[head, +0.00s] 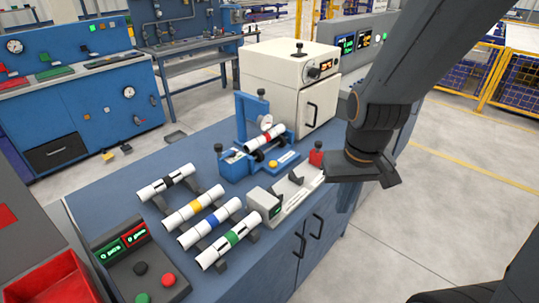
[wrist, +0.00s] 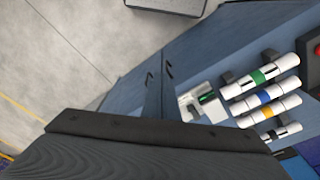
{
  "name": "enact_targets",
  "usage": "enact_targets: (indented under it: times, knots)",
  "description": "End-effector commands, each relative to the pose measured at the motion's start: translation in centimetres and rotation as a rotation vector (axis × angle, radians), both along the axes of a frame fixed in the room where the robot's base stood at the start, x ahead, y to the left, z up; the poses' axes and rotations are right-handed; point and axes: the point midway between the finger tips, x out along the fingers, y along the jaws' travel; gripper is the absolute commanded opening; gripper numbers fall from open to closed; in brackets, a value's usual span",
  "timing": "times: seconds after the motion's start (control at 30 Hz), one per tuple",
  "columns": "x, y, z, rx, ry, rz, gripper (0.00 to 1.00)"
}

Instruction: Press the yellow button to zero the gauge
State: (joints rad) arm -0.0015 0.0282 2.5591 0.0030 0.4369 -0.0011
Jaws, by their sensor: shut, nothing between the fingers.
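The yellow button (head: 272,164) is on the base of a blue gauge fixture (head: 240,168) on the bench in the head view. A white pipe with a red band (head: 265,137) lies across the fixture, and a small round dial gauge (head: 266,121) sits just above it. My gripper (head: 362,168) is shut and empty. It is right of the fixture, apart from the button, by the bench's right edge. Its dark body also fills the lower part of the wrist view (wrist: 150,150). The button does not show in the wrist view.
White pipes with black (head: 167,183), yellow (head: 193,209), blue (head: 210,223) and green (head: 230,240) bands lie on supports. A grey tester (head: 264,203), a red-topped post (head: 316,155) and a cream oven (head: 290,75) stand near the fixture. The floor at right is clear.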

Motion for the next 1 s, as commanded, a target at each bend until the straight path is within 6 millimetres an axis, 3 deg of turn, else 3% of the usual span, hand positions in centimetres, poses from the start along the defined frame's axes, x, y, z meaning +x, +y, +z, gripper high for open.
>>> enact_targets:
  times: [0.27,0.43,0.57,0.67,0.8,1.0]
  knots:
    - [0.0,0.0,0.0,0.0,0.0,-0.001,0.0]
    - [2.4,0.1,0.2,-0.004,-0.04,-0.027,0.0]
    - [7.3,0.6,0.4,0.0,-0.127,-0.084,0.0]
    - [12.1,1.6,0.5,0.023,-0.215,-0.14,0.0]
    - [18.6,3.7,0.3,0.089,-0.335,-0.211,0.0]
    - [26.3,8.0,-0.5,0.237,-0.472,-0.291,0.0]
